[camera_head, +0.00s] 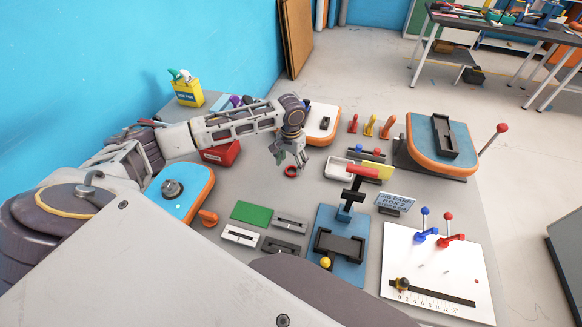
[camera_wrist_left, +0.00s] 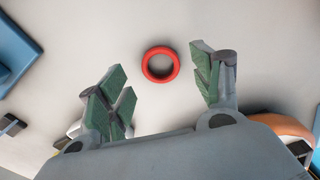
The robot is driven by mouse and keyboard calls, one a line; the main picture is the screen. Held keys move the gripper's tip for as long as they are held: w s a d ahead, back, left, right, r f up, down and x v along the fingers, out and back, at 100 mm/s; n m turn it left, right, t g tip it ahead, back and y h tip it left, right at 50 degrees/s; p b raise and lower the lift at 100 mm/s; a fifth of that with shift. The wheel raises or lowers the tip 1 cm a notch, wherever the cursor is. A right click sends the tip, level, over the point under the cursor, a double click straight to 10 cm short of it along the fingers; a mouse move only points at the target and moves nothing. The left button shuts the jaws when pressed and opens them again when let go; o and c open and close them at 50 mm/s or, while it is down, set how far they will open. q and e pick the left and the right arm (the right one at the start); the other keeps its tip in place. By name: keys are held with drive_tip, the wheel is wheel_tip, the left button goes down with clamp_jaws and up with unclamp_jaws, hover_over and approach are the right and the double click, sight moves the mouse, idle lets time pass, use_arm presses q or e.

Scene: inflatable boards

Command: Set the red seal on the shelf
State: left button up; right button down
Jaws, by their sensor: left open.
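The red seal (camera_head: 291,175) is a small red ring lying flat on the grey table. In the left wrist view the seal (camera_wrist_left: 145,65) lies beyond the fingertips, between their lines, with nothing touching it. My left gripper (camera_head: 289,156) points down just above and beside the seal. It is open and empty, its green-padded fingers (camera_wrist_left: 160,85) spread wide. I cannot tell for sure which thing is the shelf. My right gripper is not in view.
A white tray (camera_head: 338,175) stands right of the seal. Blue-and-orange boards stand at left (camera_head: 180,195) and back right (camera_head: 425,150). Red and orange pegs (camera_head: 370,126) stand behind. A red-topped stand (camera_head: 361,173), a card sign (camera_head: 396,202) and a white lever board (camera_head: 430,265) are nearer.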

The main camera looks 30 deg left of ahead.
use_arm(q)
wheel_tip(320, 180, up, 9)
idle(0.5)
drive_tip(key=shift+o, duration=0.5)
